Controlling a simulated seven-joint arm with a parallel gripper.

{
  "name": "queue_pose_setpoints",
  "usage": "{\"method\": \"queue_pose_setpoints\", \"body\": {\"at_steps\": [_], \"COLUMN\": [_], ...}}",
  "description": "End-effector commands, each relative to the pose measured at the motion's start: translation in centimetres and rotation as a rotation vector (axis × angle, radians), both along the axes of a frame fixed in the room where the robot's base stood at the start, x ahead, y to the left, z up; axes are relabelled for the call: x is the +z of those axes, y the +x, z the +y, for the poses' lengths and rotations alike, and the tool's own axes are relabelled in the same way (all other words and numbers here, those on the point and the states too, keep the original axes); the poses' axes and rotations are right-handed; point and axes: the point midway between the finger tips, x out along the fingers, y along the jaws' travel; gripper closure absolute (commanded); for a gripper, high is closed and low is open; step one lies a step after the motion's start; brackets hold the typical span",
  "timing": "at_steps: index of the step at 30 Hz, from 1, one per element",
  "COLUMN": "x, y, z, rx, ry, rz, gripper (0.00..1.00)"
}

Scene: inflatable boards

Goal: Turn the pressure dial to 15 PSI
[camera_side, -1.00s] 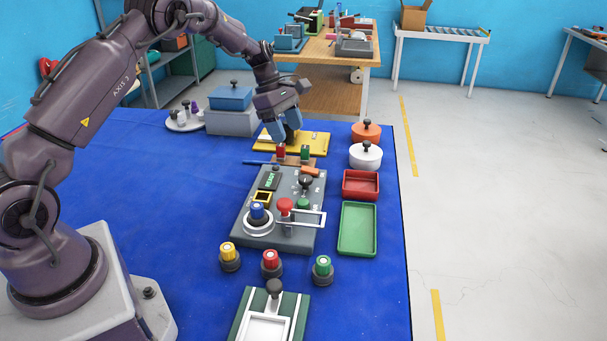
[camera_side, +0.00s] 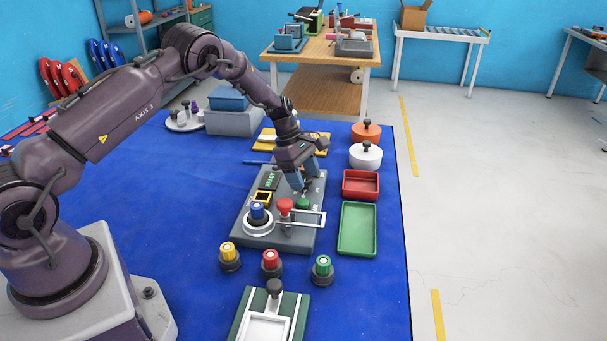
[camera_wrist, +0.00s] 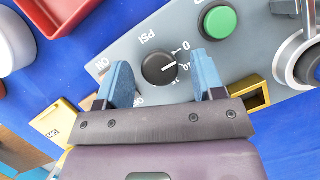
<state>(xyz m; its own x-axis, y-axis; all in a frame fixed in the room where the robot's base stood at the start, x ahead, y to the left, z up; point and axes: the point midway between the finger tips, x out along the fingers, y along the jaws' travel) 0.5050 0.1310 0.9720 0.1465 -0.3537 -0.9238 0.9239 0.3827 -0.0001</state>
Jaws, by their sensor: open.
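The pressure dial (camera_wrist: 158,69) is a round black knob on the grey control panel (camera_wrist: 240,60). It lies between my open fingers in the wrist view, with the letters PSI beside it. Its white pointer line is directed toward the printed 0 and 10; the exact reading is too small to tell. My gripper (camera_wrist: 160,62) has one blue finger on each side of the knob, with gaps visible. In the side view my gripper (camera_side: 304,184) points down over the dial's part of the panel (camera_side: 283,238), and its fingers mostly hide the dial.
A green button (camera_wrist: 219,22) is close to the dial. Red (camera_side: 361,185) and green (camera_side: 357,230) trays stand to the right.

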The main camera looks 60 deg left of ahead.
Motion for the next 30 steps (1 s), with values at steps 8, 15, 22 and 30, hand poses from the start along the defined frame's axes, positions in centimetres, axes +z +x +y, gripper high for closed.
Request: {"method": "queue_pose_setpoints", "body": {"at_steps": [8, 15, 22, 30], "x": [0.03, 0.06, 0.07, 0.04], "y": [0.0, 0.01, 0.06, 0.17], "z": [0.01, 0.03, 0.06, 0.13], "rx": [0.0, -0.008, -0.079, -0.279], "ry": [0.0, 0.0, -0.001, 0.0], "rz": [0.0, 0.0, -0.001, 0.0], "gripper": [0.77, 0.86, 0.86, 0.86]}}
